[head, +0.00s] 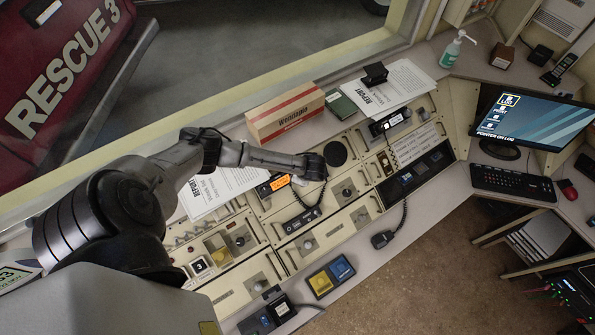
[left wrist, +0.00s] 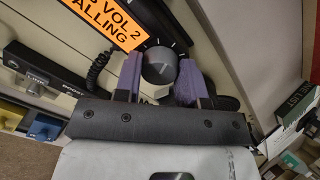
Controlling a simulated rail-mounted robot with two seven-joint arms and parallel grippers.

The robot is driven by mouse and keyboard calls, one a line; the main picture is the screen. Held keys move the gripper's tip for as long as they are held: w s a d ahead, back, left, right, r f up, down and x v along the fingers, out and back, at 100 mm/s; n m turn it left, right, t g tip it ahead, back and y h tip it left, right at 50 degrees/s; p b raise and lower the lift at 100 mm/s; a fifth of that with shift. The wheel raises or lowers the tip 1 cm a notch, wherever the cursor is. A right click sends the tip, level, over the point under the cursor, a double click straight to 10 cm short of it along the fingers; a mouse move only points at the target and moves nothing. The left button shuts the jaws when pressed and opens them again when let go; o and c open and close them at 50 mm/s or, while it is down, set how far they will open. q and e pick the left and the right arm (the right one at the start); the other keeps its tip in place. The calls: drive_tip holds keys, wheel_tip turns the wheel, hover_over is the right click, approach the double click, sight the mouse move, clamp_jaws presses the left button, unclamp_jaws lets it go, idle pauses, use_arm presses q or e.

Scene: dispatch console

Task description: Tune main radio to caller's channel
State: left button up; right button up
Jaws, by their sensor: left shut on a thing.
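My left gripper (head: 314,168) is over the main console panel, at the right end of the orange-lit display (head: 276,184). In the left wrist view the fingers of my left gripper (left wrist: 158,78) are shut on a dark grey round knob (left wrist: 159,66), one on each side. White tick marks show on the panel around the knob. The orange display (left wrist: 108,22) sits beside it, tilted, with "VOL 2" and "ALLING" readable; the rest is cut off. In the head view my gripper hides the knob. My right gripper is not in view.
A handset (head: 302,220) with a coiled cord lies below the display. A Wendlayne box (head: 285,113) and report sheets (head: 393,88) lie along the back ledge. A monitor (head: 528,125) stands at the right.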

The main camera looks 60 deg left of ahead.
use_arm(q)
drive_tip(key=shift+r+m+p, duration=0.1)
drive_tip(key=shift+m+p, duration=0.35)
drive_tip(key=shift+m, duration=0.35)
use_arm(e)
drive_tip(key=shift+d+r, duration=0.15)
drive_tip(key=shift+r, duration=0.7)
use_arm(q)
drive_tip(key=o, duration=0.9)
drive_tip(key=shift+o, duration=0.2)
drive_tip(key=v, duration=1.3)
drive_tip(key=shift+d+r+b, duration=0.25)
drive_tip(key=shift+b, duration=0.1)
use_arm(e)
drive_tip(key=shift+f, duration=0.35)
